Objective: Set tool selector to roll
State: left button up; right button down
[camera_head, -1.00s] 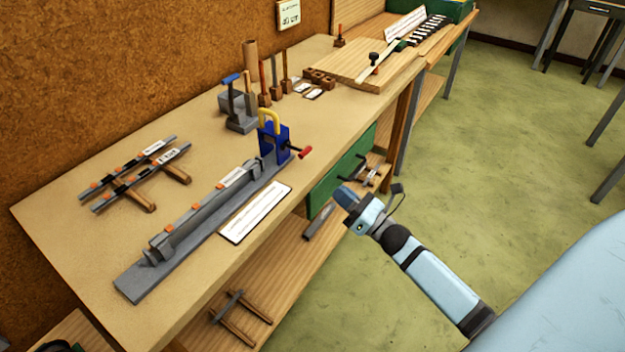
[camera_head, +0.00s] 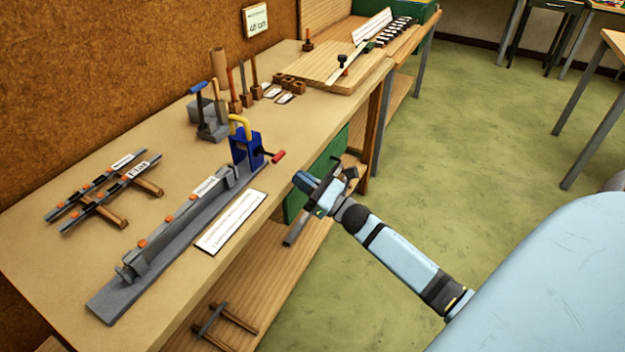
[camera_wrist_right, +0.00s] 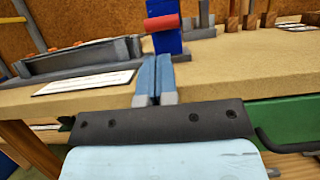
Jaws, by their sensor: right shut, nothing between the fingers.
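A blue upright device (camera_head: 243,148) with a yellow arched handle (camera_head: 239,126) and a dark lever ending in a red grip (camera_head: 278,156) stands at the far end of a long grey rail (camera_head: 180,240) on the bench. I cannot tell which part is the tool selector. My right gripper (camera_head: 303,181) is just off the bench's front edge, near the red grip and apart from it. In the wrist view its blue fingers (camera_wrist_right: 155,95) are together and empty, with the red grip (camera_wrist_right: 162,23) and blue device (camera_wrist_right: 168,42) beyond them. My left gripper is not in view.
A white label (camera_head: 231,222) lies before the rail. A grey block with a blue-topped lever (camera_head: 198,88) and upright wooden-handled tools (camera_head: 241,82) stand behind. Orange-marked bars (camera_head: 103,187) lie at left. A green drawer front (camera_head: 322,170) is under the bench edge.

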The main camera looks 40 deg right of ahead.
aim_at(268, 153)
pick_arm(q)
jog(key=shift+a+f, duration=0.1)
pick_arm(e)
jog(key=shift+x, duration=2.25)
jog(key=shift+r+g+p, duration=0.3)
jog(key=shift+g+p, duration=0.1)
jog(key=shift+p, duration=0.55)
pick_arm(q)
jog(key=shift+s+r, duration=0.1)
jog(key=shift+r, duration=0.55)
pick_arm(e)
jog(key=shift+s, duration=0.1)
